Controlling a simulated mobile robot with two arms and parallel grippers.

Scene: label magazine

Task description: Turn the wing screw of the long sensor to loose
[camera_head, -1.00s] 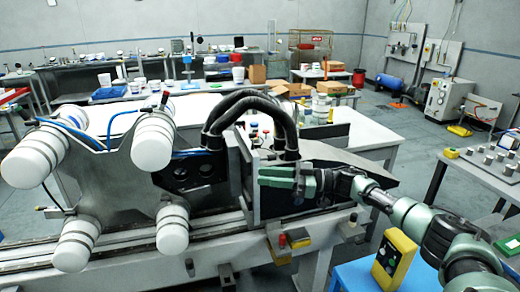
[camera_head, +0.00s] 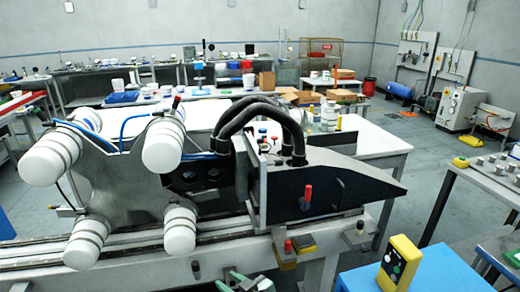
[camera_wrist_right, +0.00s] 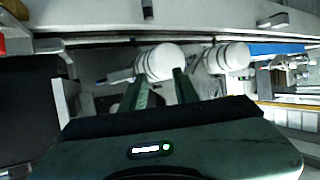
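A red-handled screw or lever (camera_head: 308,192) stands upright on the side of the dark wedge-shaped block (camera_head: 345,187). A second red knob (camera_head: 288,246) is lower, at the rail's front, beside a dark-and-yellow block (camera_head: 304,243). No labels show, so I cannot tell which part is the long sensor or its wing screw. My right gripper (camera_head: 248,282) is at the bottom edge in the head view, mostly cut off, below the rail and apart from both red parts. In the right wrist view its green fingers (camera_wrist_right: 160,84) stand apart with nothing visibly held. My left gripper is out of view.
White rollers (camera_head: 180,230) on a grey plate stand left. The rail (camera_head: 120,258) runs along the front. Thick black hoses (camera_head: 255,108) arch over the block. A yellow button box (camera_head: 400,262) stands at the lower right.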

